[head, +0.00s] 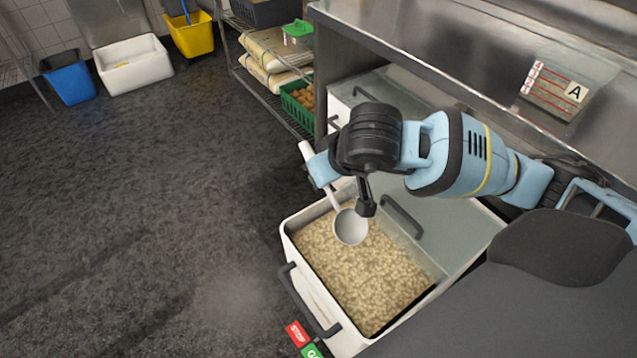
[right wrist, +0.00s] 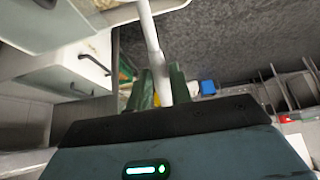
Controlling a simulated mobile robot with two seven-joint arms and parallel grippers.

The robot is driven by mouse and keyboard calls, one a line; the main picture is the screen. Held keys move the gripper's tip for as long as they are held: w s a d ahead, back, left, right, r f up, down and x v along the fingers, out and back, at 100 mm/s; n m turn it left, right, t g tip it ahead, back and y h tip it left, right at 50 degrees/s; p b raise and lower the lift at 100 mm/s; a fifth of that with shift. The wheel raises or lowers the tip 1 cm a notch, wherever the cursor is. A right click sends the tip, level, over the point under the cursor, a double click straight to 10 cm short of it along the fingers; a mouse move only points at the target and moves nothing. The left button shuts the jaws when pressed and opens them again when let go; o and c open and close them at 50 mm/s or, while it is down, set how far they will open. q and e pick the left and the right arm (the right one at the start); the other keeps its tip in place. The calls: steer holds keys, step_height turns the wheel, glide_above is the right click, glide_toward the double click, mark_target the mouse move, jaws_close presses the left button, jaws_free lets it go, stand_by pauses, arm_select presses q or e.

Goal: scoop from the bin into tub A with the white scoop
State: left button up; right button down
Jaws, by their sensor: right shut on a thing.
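The white bin (head: 312,293) is open at the bottom middle of the head view, with tan grain-like pieces (head: 365,275) spread across it. My right gripper (head: 324,171) is shut on the handle of the white scoop (head: 351,227), over the bin's far left part. The scoop's round end hangs over the pieces; I see none on it, and cannot tell if it touches them. In the right wrist view the handle (right wrist: 149,33) runs between the fingers (right wrist: 162,88). Tub A (head: 551,95), clear with red lines and an "A" label, stands on the steel counter. My left gripper is out of view.
The steel counter (head: 440,62) runs along the right, above the bin. A clear lid (head: 440,235) with a dark handle lies beside the pieces. A wire shelf with sacks (head: 275,50) and a green crate (head: 297,105) stands behind. The floor at left is clear.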

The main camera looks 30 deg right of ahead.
steer(key=shift+w+d+f+b, duration=0.25)
steer(key=shift+w+f+b, duration=0.3)
steer(key=shift+w+r, duration=0.1)
